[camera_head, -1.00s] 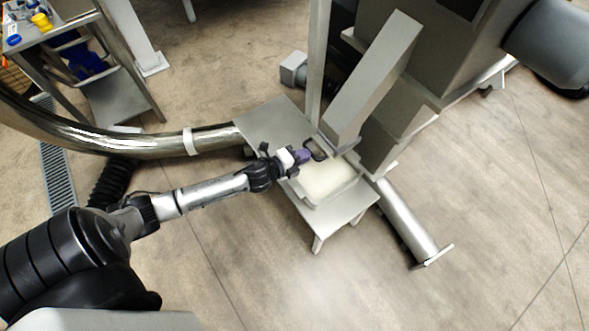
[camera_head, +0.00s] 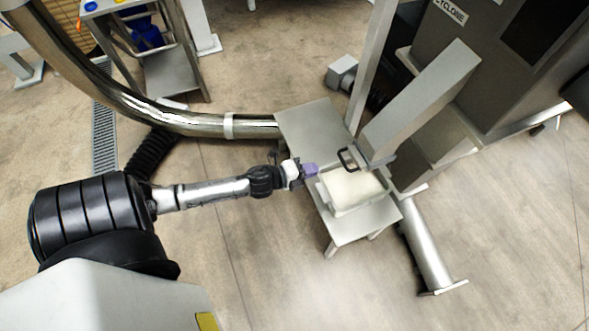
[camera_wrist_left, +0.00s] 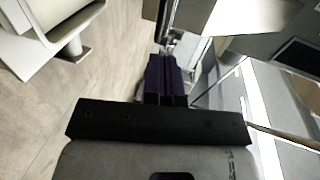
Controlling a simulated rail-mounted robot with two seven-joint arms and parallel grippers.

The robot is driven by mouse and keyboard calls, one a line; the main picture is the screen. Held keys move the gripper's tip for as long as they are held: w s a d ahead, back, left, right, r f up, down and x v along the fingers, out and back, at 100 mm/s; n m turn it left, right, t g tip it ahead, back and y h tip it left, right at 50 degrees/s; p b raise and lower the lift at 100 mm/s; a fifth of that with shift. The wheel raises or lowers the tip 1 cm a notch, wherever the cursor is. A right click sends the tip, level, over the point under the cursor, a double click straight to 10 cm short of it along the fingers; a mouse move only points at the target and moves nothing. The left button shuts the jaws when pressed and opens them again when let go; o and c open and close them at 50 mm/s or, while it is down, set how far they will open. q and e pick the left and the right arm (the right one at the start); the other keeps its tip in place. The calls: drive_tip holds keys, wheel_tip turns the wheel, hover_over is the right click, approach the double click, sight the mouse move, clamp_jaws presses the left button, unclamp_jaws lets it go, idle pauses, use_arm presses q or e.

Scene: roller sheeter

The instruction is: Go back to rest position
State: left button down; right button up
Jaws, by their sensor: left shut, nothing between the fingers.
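My left gripper (camera_head: 311,169) has purple fingers and is at the left edge of the small grey table (camera_head: 302,124), beside a black handle (camera_head: 348,158) on the machine. In the left wrist view its purple fingers (camera_wrist_left: 166,75) are together with nothing between them. A pale block or filled tray (camera_head: 352,189) lies on the table just right of the gripper. My right gripper is not in view.
The tall grey machine (camera_head: 425,95) with a slanted chute stands right of the table. A curved metal pipe (camera_head: 180,122) runs behind my arm. A steel cart (camera_head: 170,75) stands at the upper left. The floor (camera_head: 300,285) in front is clear.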

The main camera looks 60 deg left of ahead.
use_arm(q)
drive_tip(key=v, duration=0.5)
drive_tip(key=shift+p, duration=0.4)
